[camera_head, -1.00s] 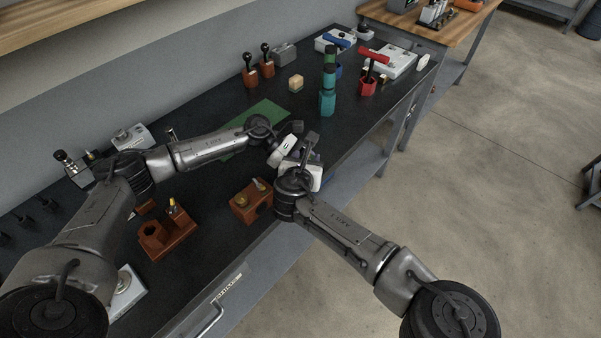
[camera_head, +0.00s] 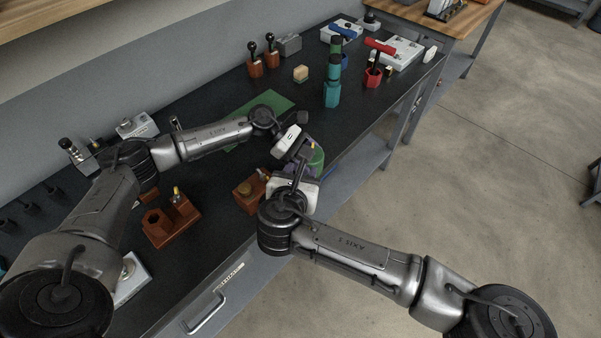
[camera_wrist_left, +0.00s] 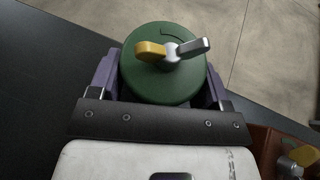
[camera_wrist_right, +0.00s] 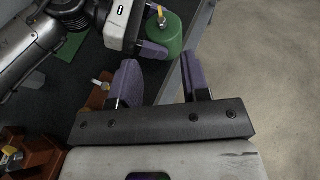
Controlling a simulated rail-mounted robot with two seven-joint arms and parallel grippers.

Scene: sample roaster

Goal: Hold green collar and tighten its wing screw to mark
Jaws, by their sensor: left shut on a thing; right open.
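The green collar (camera_wrist_left: 160,80) is a round disc held between the purple fingers of my left gripper (camera_wrist_left: 162,82), which is shut on it. Its wing screw (camera_wrist_left: 172,50) stands on top, with one yellow wing and one grey wing. A dark curved mark (camera_wrist_left: 175,31) lies on the collar's top beside the screw. The collar also shows in the right wrist view (camera_wrist_right: 165,36) and, partly hidden, in the head view (camera_head: 317,158). My right gripper (camera_wrist_right: 158,80) is open and empty, a little apart from the collar, its fingers pointing towards it.
A brown block with brass parts (camera_head: 246,190) stands just left of my right gripper. Another brown block with a hexagonal hole (camera_head: 160,228) is farther left. A teal and green stack (camera_head: 332,90) and a red hexagonal piece (camera_head: 373,76) stand farther back. The table's front edge runs beneath the grippers.

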